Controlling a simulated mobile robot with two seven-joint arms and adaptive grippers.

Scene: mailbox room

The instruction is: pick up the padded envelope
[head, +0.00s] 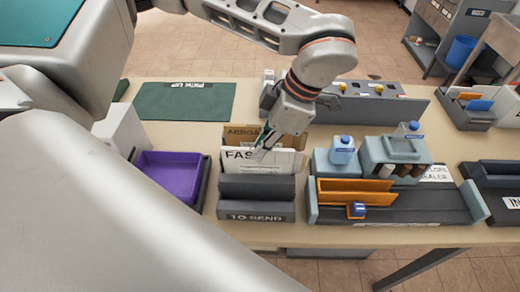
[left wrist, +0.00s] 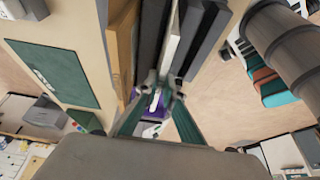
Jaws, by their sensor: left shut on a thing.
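In the left wrist view the fingertips (left wrist: 160,88) pinch near the end of a white strip (left wrist: 173,40), between dark upright walls. A brown upright piece (head: 241,133) marked "ABROAD" stands behind the white one. I cannot tell which piece is the padded envelope. The lower part of the white piece is hidden in the sorter. My right gripper is not in view.
A purple-lined tray (head: 170,177) stands left of the sorter. The envelope sealer (head: 400,210), with orange parts (head: 355,190) and blue-capped bottles, stands to the right. A grey panel (head: 375,106) stands behind.

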